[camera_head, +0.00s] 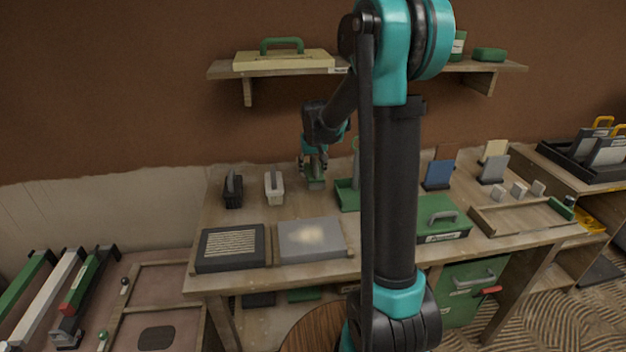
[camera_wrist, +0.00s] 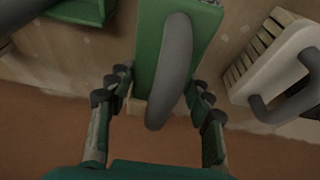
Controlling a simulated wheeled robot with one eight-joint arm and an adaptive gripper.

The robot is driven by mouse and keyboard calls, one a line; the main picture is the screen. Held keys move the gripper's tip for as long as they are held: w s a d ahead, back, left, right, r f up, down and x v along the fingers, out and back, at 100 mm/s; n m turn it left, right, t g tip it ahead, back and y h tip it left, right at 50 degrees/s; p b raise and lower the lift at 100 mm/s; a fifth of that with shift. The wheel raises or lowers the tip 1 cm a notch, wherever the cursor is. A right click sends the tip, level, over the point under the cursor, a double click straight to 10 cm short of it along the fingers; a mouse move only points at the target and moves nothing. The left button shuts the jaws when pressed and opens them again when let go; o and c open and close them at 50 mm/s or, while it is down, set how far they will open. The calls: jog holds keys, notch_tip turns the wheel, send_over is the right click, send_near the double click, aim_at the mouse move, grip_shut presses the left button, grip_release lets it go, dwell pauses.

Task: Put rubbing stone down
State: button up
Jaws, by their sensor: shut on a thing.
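The rubbing stone appears to be the green block with a curved grey handle (camera_wrist: 175,70) between my fingers in the wrist view. In the head view its green body (camera_head: 315,184) shows under my gripper (camera_head: 314,172), at the back of the wooden workbench (camera_head: 225,215). My gripper, also in the wrist view (camera_wrist: 160,105), is shut on it, with fingers on both sides. The stone is at or just above the bench top; I cannot tell whether it touches. Part of the stone is hidden by my gripper in the head view.
A white tool with a grey handle (camera_head: 274,190) stands left of the stone, and a black tool (camera_head: 233,191) farther left. A green tray (camera_head: 346,196) is close on the right. A dark block (camera_head: 230,248) and a grey slab (camera_head: 312,240) lie in front.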

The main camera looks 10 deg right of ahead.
aim_at(314, 161)
jog(key=shift+f, duration=2.25)
jog(key=shift+f, duration=0.1)
jog(key=o, duration=1.6)
jog(key=shift+c, duration=0.2)
jog(key=v, duration=1.2)
jog(key=shift+s, duration=0.1)
